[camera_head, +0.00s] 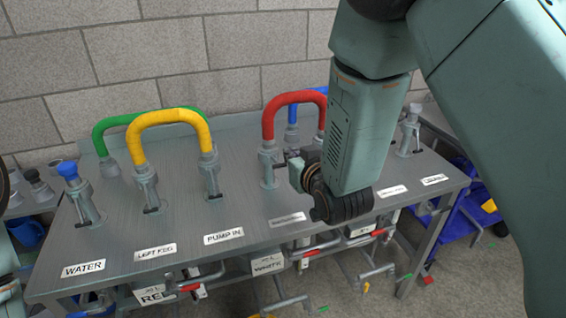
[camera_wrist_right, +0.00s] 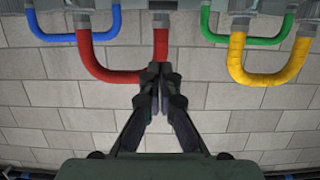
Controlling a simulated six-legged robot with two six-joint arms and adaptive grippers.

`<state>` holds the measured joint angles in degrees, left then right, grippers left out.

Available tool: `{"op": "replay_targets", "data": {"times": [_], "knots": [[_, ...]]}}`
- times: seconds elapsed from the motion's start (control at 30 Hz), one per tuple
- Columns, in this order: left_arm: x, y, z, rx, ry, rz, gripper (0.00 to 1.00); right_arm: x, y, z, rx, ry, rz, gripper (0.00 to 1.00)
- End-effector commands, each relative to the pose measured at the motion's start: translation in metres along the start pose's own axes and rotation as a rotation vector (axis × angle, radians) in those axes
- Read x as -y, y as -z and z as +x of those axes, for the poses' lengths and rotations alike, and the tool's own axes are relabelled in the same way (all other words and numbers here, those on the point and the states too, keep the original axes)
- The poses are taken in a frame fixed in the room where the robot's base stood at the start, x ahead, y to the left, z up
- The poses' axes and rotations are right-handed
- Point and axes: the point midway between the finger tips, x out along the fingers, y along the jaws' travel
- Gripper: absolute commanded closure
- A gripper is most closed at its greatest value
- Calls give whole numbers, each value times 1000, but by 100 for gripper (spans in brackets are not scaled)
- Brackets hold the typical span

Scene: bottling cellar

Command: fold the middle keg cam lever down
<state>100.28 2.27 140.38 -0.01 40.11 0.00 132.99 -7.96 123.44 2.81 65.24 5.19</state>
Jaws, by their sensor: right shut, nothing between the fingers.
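The red hose (camera_head: 292,97) arches between two grey couplings at the middle of the steel panel. Its left coupling (camera_head: 268,165) shows in the head view. My arm hides its other end. My right gripper (camera_head: 284,157) is shut and empty, its tips close to the right side of this left coupling. In the upside-down wrist view the shut fingertips (camera_wrist_right: 158,70) overlap the end of the red hose (camera_wrist_right: 110,75); I cannot tell whether they touch. The cam lever there is too small and partly covered to read its position. The label in front (camera_head: 287,219) is unreadable.
A yellow hose (camera_head: 165,117) and a green hose (camera_head: 112,122) arch to the left, and a blue hose (camera_head: 292,112) runs behind the red one. A blue-capped coupling (camera_head: 78,192) stands far left. Valves and pipes hang below the panel's front edge. A block wall rises behind.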

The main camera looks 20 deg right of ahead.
Motion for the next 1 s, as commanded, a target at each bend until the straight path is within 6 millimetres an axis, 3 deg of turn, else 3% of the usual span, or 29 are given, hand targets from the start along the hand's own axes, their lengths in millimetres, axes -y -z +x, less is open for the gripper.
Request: {"op": "replay_targets", "data": {"times": [0.37, 0.4, 0.6, 1.0], "knots": [[0, 0, 5, 0, 0, -1, 100, 0, -1, 62, 0, 3, -1, 100], [0, 0, 6, 0, 0, -1, 100, 0, -12, 62, 6, 3, -2, 100], [0, 0, 9, 0, 0, 0, 100, 0, -34, 67, 3, 4, -2, 100], [0, 0, 10, 0, 0, 0, 100, 0, -39, 68, 2, 4, -2, 100]]}}
